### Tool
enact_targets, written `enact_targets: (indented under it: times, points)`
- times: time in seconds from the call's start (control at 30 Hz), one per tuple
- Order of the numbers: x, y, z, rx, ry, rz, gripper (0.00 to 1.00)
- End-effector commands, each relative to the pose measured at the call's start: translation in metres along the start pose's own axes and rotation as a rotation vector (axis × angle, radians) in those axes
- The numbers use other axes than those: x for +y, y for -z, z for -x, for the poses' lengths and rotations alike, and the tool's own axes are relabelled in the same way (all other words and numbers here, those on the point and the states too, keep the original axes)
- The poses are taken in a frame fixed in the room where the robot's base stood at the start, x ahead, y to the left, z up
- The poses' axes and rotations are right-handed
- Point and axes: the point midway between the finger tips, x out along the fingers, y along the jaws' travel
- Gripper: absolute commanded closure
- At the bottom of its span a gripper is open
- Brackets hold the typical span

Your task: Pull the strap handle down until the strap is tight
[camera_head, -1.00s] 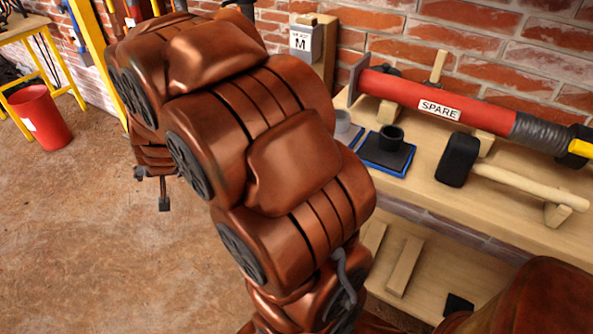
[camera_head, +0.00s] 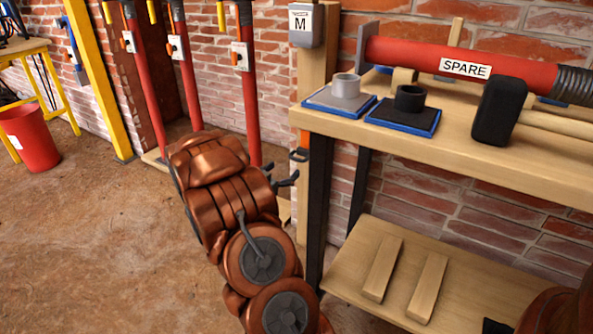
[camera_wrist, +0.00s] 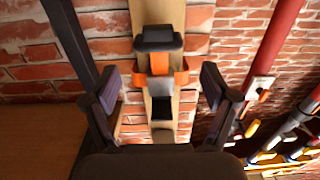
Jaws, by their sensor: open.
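The orange strap (camera_wrist: 183,76) runs on a wooden post in the wrist view. A dark padded bar (camera_wrist: 158,38), which looks like the strap handle, sits on it at the upper middle. A grey piece (camera_wrist: 160,85) lies just below the orange band. My gripper (camera_wrist: 161,79) is open, with one finger on each side of the post and nothing between the pads. In the head view my gripper (camera_head: 287,181) is beside the bench leg, just below the strap (camera_head: 304,138) and its dark handle (camera_head: 299,155). Whether the strap is slack is unclear.
The wooden bench (camera_head: 420,145) carries two cup-shaped blocks, a black mallet (camera_head: 500,110) and a red tube marked SPARE (camera_head: 455,62). A lower shelf (camera_head: 345,275) holds wooden slats. Red props (camera_head: 190,85) stand behind my arm. Floor at the left is open.

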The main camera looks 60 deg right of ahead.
Motion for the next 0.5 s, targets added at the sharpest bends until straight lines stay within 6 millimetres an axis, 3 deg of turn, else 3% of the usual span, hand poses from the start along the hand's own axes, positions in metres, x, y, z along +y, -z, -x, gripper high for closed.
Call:
enact_targets:
  times: [0.27,0.5]
  points:
    - [0.005,-0.002,-0.019,0.014,-0.014,0.003,0.14]
    - [0.006,-0.002,-0.05,0.015,-0.014,0.002,0.14]
